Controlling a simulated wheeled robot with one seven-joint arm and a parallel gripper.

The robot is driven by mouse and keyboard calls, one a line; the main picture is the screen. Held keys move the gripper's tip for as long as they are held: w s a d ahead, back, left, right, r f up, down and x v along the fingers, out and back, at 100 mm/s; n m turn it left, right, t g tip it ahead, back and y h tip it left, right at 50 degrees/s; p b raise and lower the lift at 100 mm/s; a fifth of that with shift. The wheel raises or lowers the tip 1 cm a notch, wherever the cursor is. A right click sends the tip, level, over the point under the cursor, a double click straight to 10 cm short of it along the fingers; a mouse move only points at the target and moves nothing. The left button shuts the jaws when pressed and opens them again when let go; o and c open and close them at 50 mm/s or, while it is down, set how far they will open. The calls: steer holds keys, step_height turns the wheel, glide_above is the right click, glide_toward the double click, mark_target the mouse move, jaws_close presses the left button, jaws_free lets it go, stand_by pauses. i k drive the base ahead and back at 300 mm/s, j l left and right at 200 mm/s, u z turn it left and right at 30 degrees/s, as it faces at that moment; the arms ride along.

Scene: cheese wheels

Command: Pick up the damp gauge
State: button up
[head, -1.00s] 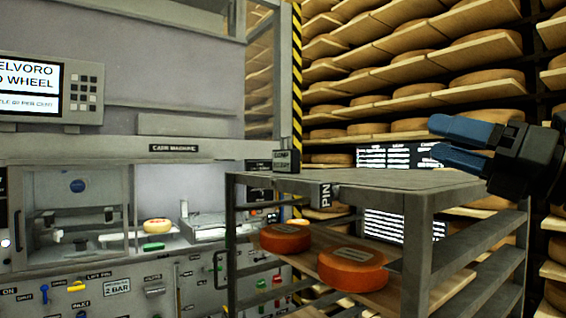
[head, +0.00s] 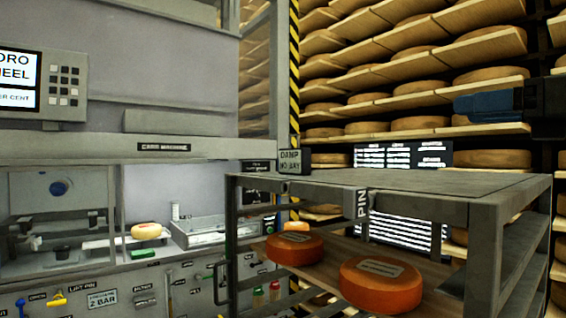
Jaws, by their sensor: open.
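No thing stands out clearly as the damp gauge. A small grey plate (head: 290,161) whose top line reads DAMP is by the striped post, just behind the far left corner of the cart top; its lower line is hard to read. I cannot tell whether it is the gauge or only a sign. My gripper (head: 462,104) is at the upper right, its blue fingers pointing left, above the cart and in front of the cheese shelves. It is open, seen nearly edge-on, with nothing visible in it.
A grey metal cart (head: 400,184) with an empty top fills the lower right. Orange cheese wheels (head: 381,284) lie on its lower shelf. The machine (head: 165,147) with its levers stands at left, a yellow-black post (head: 294,75) beside it. Cheese shelves (head: 480,91) line the back.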

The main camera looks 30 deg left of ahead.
mark_target(296, 162)
steer(key=i+j, duration=0.1)
steer(key=j, duration=0.35)
steer(key=i+j, duration=0.1)
steer(key=j, duration=0.3)
steer(key=i+j, duration=0.1)
steer(key=j, duration=0.35)
steer(key=i+j, duration=0.1)
steer(key=j, duration=0.35)
